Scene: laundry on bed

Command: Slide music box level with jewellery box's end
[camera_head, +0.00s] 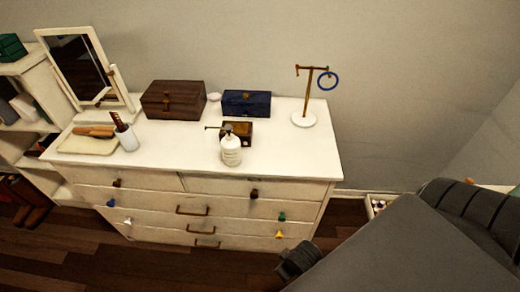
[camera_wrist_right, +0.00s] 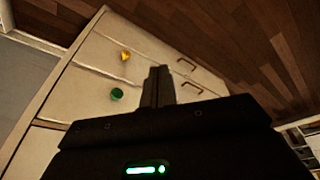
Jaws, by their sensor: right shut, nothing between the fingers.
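A large dark brown box with a clasp (camera_head: 173,100) stands at the back of the white dresser top. A dark blue box (camera_head: 246,104) stands to its right, apart from it. A small brown box (camera_head: 242,129) sits in front of the blue box, partly hidden by a white pump bottle (camera_head: 231,151). I cannot tell for sure which of these is the music box and which the jewellery box. My right gripper (camera_head: 293,265) is low in front of the dresser's right side, away from the boxes. In the wrist view its fingers (camera_wrist_right: 158,88) are shut and empty. My left gripper is not in view.
The dresser (camera_head: 318,160) has drawers with coloured knobs. A brass stand with a blue ring (camera_head: 305,118) is at its back right. A mirror (camera_head: 83,70), a tray (camera_head: 88,145) and a white cup with brushes (camera_head: 126,138) are at the left. The front right top is clear.

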